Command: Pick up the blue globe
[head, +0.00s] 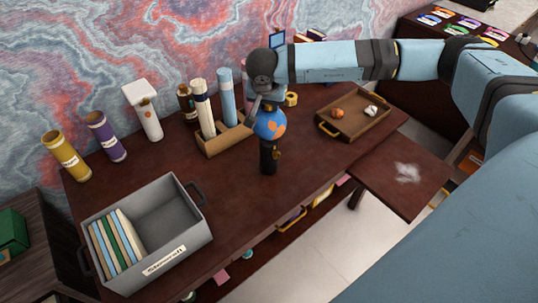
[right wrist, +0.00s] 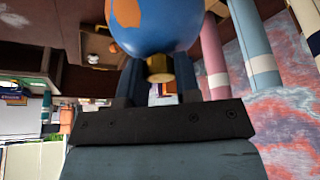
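The blue globe (head: 270,124) has orange land patches and a dark stand below it, over the middle of the dark desk. I cannot tell whether the stand touches the desk. My right gripper (head: 262,101) reaches down to the globe's top from above and behind. In the right wrist view the globe (right wrist: 155,25) fills the top middle, with its gold knob between the two fingers of my right gripper (right wrist: 162,80). My left gripper is not in view.
A wooden holder (head: 226,141) with tubes stands left of the globe. A brown tray (head: 355,118) with small items is at right. A grey bin (head: 183,237) with books is front left. Several tubes stand along the wall. Desk in front of the globe is clear.

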